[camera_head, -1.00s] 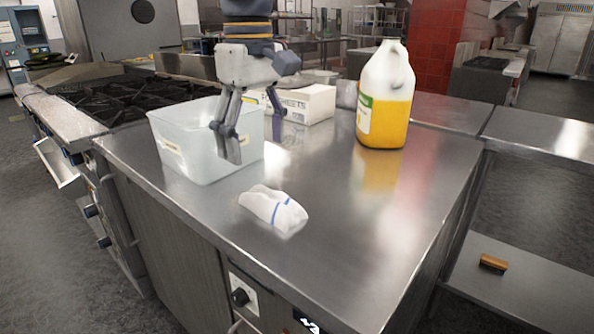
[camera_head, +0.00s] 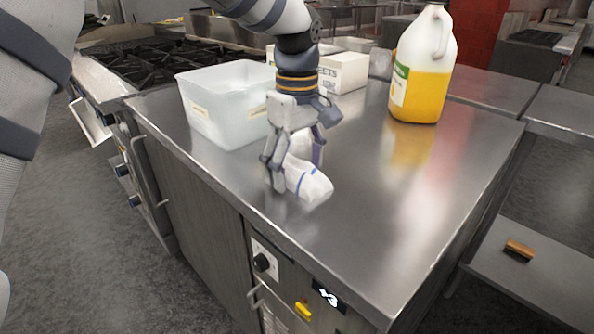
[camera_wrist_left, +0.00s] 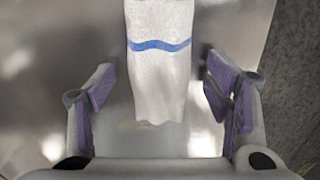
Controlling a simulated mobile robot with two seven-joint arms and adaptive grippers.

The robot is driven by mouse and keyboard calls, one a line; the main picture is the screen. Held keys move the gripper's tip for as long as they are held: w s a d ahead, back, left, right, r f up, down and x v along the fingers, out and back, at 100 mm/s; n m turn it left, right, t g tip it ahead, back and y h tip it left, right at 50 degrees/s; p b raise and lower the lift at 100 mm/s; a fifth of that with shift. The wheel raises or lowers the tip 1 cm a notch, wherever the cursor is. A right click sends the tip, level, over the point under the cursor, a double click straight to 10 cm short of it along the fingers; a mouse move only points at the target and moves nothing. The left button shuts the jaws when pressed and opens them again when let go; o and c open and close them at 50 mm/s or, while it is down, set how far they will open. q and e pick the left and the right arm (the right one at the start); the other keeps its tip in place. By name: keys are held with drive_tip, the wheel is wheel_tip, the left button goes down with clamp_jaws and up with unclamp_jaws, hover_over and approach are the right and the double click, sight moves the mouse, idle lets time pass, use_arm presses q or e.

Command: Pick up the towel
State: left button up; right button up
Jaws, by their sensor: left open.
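The towel (camera_head: 312,186) is a small white cloth with a blue stripe, lying crumpled on the steel counter (camera_head: 400,195). My left gripper (camera_head: 297,170) is down at the towel, pointing at the counter, with its fingers on either side of the cloth. In the left wrist view the towel (camera_wrist_left: 158,75) runs between the two purple-padded fingers of my left gripper (camera_wrist_left: 160,100). Gaps show on both sides, so the fingers are open and not pressed on it. In the head view the gripper hides part of the towel. My right gripper is not in view.
A translucent plastic bin (camera_head: 215,115) stands close behind and left of the gripper. A white box (camera_head: 345,72) and a jug of yellow liquid (camera_head: 420,75) stand further back. A stove (camera_head: 160,62) is at left. The counter's right part is clear.

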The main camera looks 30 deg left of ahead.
sight(297, 164)
use_arm(q)
drive_tip(key=c, duration=1.3)
drive_tip(key=shift+o, duration=0.2)
drive_tip(key=shift+r, duration=0.2)
wheel_tip(297, 164, up, 10)
drive_tip(key=shift+f, duration=0.1)
drive_tip(key=shift+o, duration=1.2)
drive_tip(key=shift+c, duration=0.5)
